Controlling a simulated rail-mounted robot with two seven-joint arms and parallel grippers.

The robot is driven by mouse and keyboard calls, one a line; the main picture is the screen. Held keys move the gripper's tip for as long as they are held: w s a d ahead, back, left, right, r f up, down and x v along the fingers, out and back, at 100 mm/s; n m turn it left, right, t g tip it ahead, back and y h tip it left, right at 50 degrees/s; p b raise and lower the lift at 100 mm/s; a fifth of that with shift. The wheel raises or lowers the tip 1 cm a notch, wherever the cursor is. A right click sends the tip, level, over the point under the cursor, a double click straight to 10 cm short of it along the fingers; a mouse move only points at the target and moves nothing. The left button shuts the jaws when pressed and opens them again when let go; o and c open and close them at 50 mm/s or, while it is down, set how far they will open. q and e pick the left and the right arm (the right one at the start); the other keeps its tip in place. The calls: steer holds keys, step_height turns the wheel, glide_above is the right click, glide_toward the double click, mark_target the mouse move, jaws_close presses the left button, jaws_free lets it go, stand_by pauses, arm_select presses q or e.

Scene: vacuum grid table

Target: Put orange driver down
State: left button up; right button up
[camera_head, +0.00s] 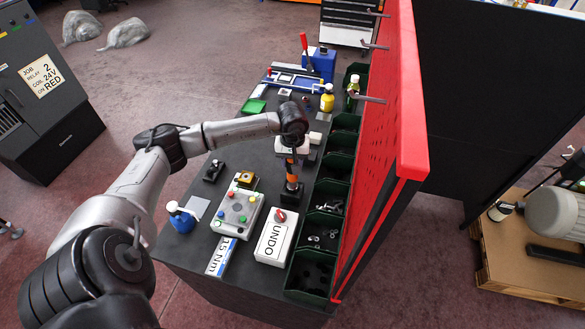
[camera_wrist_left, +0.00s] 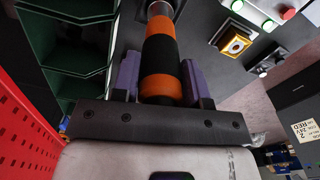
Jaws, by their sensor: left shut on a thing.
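The orange driver (camera_head: 292,185), with black and orange bands, hangs roughly upright below my left gripper (camera_head: 292,162) over the right part of the dark table. In the left wrist view the driver's handle (camera_wrist_left: 161,52) lies between the two purple-grey fingers of my left gripper (camera_wrist_left: 160,78), which are shut on it. A dark block (camera_head: 290,197) is at the driver's lower end; I cannot tell whether they touch. My right gripper is not in view.
Green bins (camera_head: 324,222) line the table's right edge below a red pegboard (camera_head: 385,130). A white UNDO box (camera_head: 276,238), a button panel (camera_head: 238,211) and a blue bottle (camera_head: 181,217) stand nearer the front. A yellow bottle (camera_head: 327,98) stands farther back.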

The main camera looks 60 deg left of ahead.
arm_select(q)
steer(key=shift+f+p, duration=0.35)
steer(key=shift+f, duration=1.65)
steer(key=shift+f, duration=0.15)
steer(key=o, duration=1)
step_height(320, 180, up, 12)
steer(key=shift+r+b, duration=0.1)
steer(key=shift+b, duration=0.4)
